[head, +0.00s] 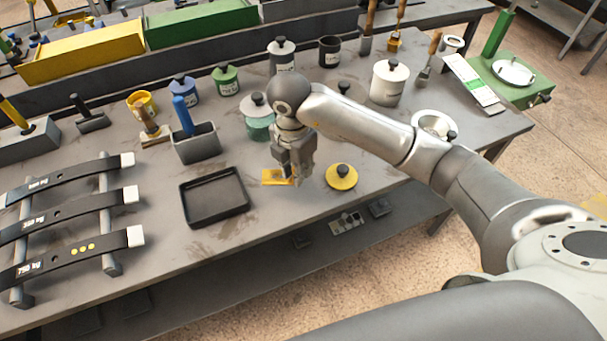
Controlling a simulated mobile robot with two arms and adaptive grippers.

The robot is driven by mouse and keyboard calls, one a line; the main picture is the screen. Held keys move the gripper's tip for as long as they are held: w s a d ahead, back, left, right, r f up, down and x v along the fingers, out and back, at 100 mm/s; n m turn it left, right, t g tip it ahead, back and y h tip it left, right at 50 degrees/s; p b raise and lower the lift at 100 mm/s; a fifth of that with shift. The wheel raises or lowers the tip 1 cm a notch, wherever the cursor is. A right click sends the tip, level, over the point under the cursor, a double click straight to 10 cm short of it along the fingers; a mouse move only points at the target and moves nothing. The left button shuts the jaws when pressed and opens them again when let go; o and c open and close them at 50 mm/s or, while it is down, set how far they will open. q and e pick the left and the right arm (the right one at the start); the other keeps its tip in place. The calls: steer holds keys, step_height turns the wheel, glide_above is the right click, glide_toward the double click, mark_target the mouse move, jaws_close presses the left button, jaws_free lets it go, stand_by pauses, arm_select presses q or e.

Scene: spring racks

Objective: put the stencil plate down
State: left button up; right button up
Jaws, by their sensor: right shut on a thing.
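The stencil plate (273,177) is a small flat yellow piece in the middle of the bench, right of the black tray. My right gripper (291,180) points down over its right part and is shut on it. The plate is at or very close to the bench top; I cannot tell whether it touches. The fingers hide part of the plate. My left gripper is not in view.
A black tray (213,197) lies to the left and a yellow round lid (341,177) to the right. A lidded teal pot (259,122) stands behind. Spring leaves rest on a rack (107,225) at far left. The bench (290,228) is bare in front.

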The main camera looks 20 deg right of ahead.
mark_target(304, 185)
steer(key=shift+w+d+f, duration=0.25)
steer(key=shift+d+f, duration=0.1)
steer(key=shift+f, duration=0.15)
steer(key=shift+w+d+f, duration=0.2)
steer(key=shift+d+f, duration=0.15)
steer(key=shift+f, duration=0.15)
steer(key=f, duration=0.1)
steer(key=f+p, duration=0.2)
steer(key=shift+w+d+f, duration=0.1)
steer(key=shift+d+f, duration=0.2)
steer(key=shift+f, duration=0.05)
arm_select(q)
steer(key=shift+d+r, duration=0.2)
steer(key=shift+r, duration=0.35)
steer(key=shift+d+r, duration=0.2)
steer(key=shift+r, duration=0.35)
arm_select(e)
steer(key=shift+f, duration=0.2)
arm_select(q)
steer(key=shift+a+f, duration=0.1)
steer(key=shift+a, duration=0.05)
arm_select(e)
steer(key=o, duration=0.9)
steer(key=shift+c, duration=0.2)
